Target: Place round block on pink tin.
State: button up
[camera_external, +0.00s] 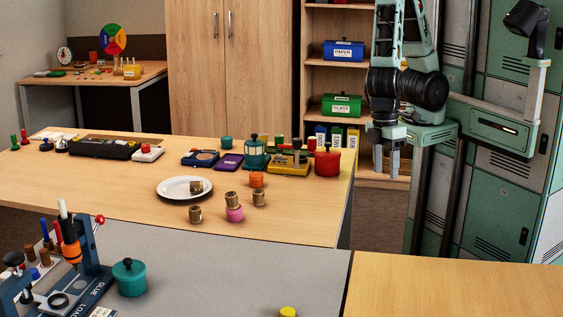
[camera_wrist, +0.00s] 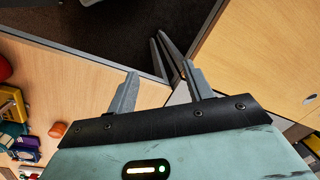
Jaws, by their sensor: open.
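A pink tin (camera_external: 235,215) stands near the front edge of the wooden table in the external view. A small brown round block (camera_external: 232,199) shows directly above it; I cannot tell if it rests on the tin or stands just behind. Similar brown round blocks stand to the left (camera_external: 195,214) and right (camera_external: 259,198). A brown block (camera_external: 196,187) lies on the white plate (camera_external: 170,188); its shape is too small to tell. My gripper (camera_external: 386,168) is open and empty, right of the table and far from the blocks. Its spread fingers show in the wrist view (camera_wrist: 160,78).
An orange tin (camera_external: 257,180) stands behind the right block and shows in the wrist view (camera_wrist: 58,129). A red pot (camera_external: 328,161), yellow box (camera_external: 287,167) and teal lantern (camera_external: 256,155) stand behind. Green lockers (camera_external: 500,130) stand at right. The table's right end is clear.

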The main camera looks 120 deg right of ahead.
jog(key=s+a+r+n, duration=0.3)
jog(key=s+r+n, duration=0.4)
jog(key=s+n, duration=0.2)
jog(key=s, duration=0.2)
jog(key=shift+s+a+r+h, duration=0.15)
jog(key=shift+s+a+h, duration=0.2)
jog(key=shift+s+h, duration=0.05)
